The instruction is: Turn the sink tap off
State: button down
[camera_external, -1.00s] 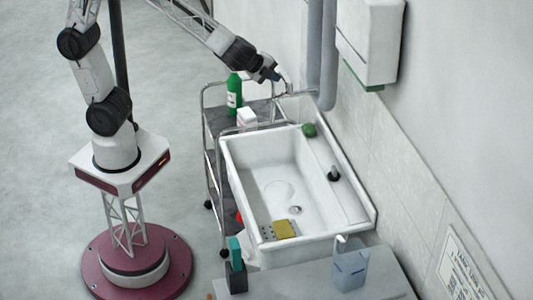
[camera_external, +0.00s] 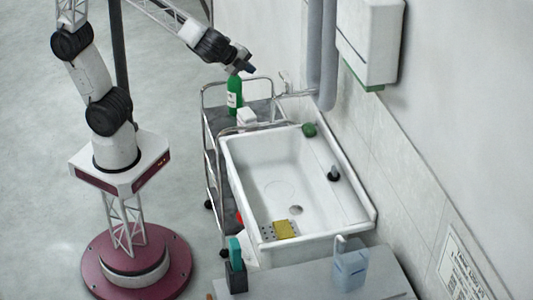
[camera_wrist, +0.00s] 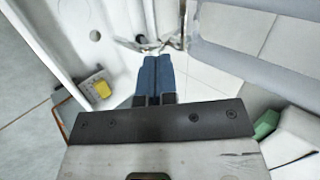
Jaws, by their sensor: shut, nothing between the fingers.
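The white sink (camera_external: 238,165) stands against the wall, and its inside shows at the left of the wrist view (camera_wrist: 62,30). The metal tap (camera_external: 285,97) is at the sink's far end, beside the grey pipes. It also shows in the wrist view (camera_wrist: 150,45), just beyond my fingertips and partly hidden by them. My gripper (camera_external: 250,70) is shut and empty, its blue fingers (camera_wrist: 155,60) together. In the external view it is left of the tap and apart from it, above the green bottle. I see no clear water stream; a faint ring shows on the basin floor.
A metal trolley (camera_external: 210,125) with a green bottle (camera_external: 233,98) and a white box (camera_external: 246,117) stands left of the sink. Grey pipes (camera_external: 328,60) and a white wall box (camera_external: 370,40) are close on the right. A yellow sponge (camera_external: 286,229) lies in the basin.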

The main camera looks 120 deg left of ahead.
jog(key=shift+v, duration=1.6)
jog(key=shift+s+a, duration=0.1)
jog(key=shift+s, duration=0.05)
jog(key=shift+s, duration=0.1)
jog(key=s+d+f+n+g+h, duration=0.1)
jog(key=s+d+f+n+h, duration=0.2)
jog(key=s+d, duration=0.4)
jog(key=s+d+f+n+g+h, duration=0.2)
jog(key=s+d, duration=0.6)
jog(key=s, duration=0.8)
jog(key=f+n+h, duration=0.1)
jog(key=n+h, duration=0.1)
jog(key=shift+d+h, duration=0.25)
jog(key=shift+h, duration=0.15)
jog(key=shift+w+f, duration=0.1)
jog(key=shift+w, duration=0.1)
